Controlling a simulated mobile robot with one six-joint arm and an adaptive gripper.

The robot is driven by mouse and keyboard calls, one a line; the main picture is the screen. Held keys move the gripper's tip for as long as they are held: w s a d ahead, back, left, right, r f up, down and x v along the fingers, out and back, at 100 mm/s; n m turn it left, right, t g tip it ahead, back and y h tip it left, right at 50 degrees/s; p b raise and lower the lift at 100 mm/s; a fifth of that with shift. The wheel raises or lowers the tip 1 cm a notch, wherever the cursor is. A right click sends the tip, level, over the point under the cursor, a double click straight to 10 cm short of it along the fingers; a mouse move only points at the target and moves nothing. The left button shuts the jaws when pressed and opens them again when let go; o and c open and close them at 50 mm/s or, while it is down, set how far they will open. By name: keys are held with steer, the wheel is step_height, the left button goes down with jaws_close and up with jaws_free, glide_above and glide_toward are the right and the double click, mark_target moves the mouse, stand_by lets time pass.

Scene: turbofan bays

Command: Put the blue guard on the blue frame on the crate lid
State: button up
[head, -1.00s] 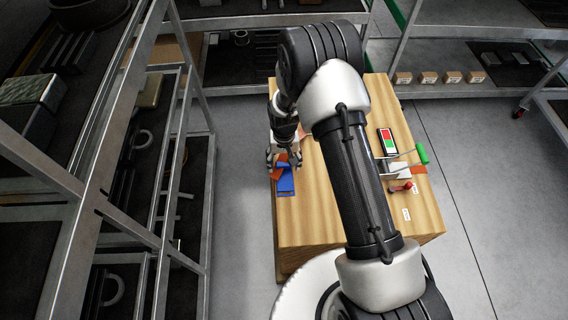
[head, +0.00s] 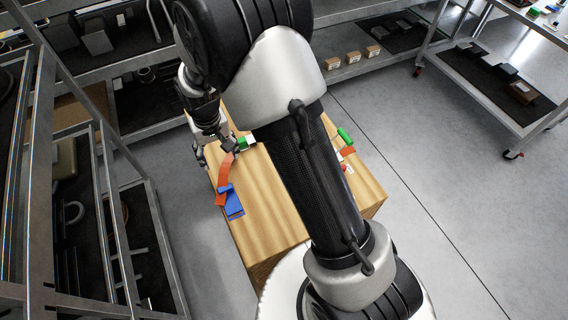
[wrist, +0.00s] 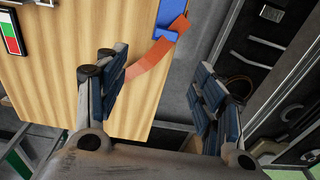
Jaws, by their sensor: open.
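The wooden crate lid (head: 265,205) bears two blue parts near its left edge. A flat blue plate, likely the blue frame (head: 236,212), lies in front, with a smaller blue piece, likely the blue guard (head: 226,189), against or over it. An orange strip (head: 223,175) runs from them towards my gripper (head: 213,152). In the wrist view the blue parts (wrist: 172,12) and the strip (wrist: 150,60) lie beyond my open, empty fingers (wrist: 165,95). The strip's end is close to the left finger; contact is unclear. I cannot tell whether the guard is fully seated.
Metal shelving (head: 110,190) stands close on the left. More shelves (head: 340,68) stand behind. The floor (head: 440,200) to the right is clear.

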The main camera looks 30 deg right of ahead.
steer(key=s+d+r+t, duration=0.1)
steer(key=s+d+r, duration=0.2)
steer(key=s+r, duration=0.5)
steer(key=s+d+r+t, duration=0.1)
steer(key=s+d+r, duration=0.25)
steer(key=r, duration=0.85)
steer(key=s+d+r+t, duration=0.1)
steer(key=s+r, duration=0.1)
steer(key=s, duration=0.5)
steer(key=s+d+r, duration=0.1)
steer(key=s+r, duration=0.1)
steer(key=s, duration=0.6)
steer(key=shift+t, duration=0.4)
